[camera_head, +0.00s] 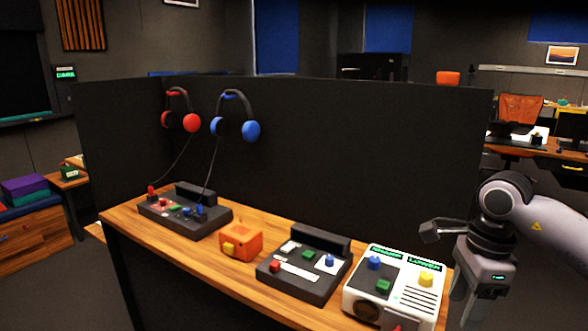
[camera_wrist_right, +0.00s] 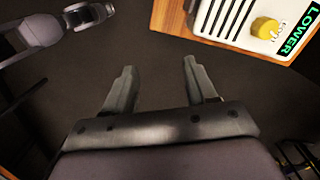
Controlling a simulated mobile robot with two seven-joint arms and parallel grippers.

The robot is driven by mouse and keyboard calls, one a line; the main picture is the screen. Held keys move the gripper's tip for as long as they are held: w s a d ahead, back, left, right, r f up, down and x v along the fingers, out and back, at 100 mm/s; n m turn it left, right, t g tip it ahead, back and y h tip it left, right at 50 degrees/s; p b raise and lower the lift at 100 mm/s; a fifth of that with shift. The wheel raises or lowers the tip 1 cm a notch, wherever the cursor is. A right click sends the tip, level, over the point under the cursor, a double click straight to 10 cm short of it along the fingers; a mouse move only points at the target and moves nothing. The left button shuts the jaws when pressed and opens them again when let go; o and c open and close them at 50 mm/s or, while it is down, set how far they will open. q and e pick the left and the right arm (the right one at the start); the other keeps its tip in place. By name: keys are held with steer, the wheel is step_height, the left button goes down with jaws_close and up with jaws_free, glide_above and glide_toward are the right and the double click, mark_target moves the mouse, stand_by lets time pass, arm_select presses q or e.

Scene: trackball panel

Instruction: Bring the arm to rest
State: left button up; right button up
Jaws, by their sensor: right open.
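My right gripper (camera_head: 466,310) is beside the right end of the wooden table, with its fingers pointing down. In the right wrist view its two fingers (camera_wrist_right: 158,66) are spread apart with nothing between them, over dark floor. The white panel (camera_head: 398,290), with blue, green and yellow knobs, sits at the table's right end, left of the gripper and apart from it. Its edge and yellow knob also show in the right wrist view (camera_wrist_right: 243,25). My left gripper is not seen in either view.
The wooden table (camera_head: 255,222) also bears a dark panel with a white slot (camera_head: 318,284), an orange box (camera_head: 241,243) and a dark panel at left (camera_head: 183,217). Red headphones (camera_head: 191,122) and blue headphones (camera_head: 250,131) hang on the black partition (camera_head: 350,140) behind.

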steer(key=s+a+f+m+g+y, duration=0.1)
steer(key=s+a+f+y, duration=0.2)
steer(key=a, duration=0.5)
steer(key=s+a+f+g+y, duration=0.1)
steer(key=s+a+f+y, duration=0.1)
steer(key=a+y, duration=0.45)
steer(key=s+a+r+m+t+y, duration=0.2)
steer(key=a+r+m+t+y, duration=0.2)
steer(key=a+m+y, duration=0.65)
steer(key=w+d+f+m+t+h+p, duration=0.1)
steer(key=d+f+m+t+h, duration=0.5)
steer(key=m, duration=0.8)
steer(key=d+f+m+t+h, duration=0.6)
steer(key=m+t, duration=0.3)
steer(key=m, duration=0.6)
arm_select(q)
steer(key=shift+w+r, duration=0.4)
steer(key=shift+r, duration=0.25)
arm_select(e)
steer(key=s+d+f+m+g+h, duration=0.2)
steer(key=s+f+m+g+h, duration=0.1)
steer(key=s+f+m, duration=0.2)
steer(key=s+d+f+m+g+h, duration=0.3)
steer(key=s+f+m, duration=0.1)
steer(key=s+f, duration=0.3)
step_height(320, 180, down, 3)
steer(key=shift+r+m+g, duration=0.1)
steer(key=shift+m+g, duration=0.2)
steer(key=shift+m, duration=0.05)
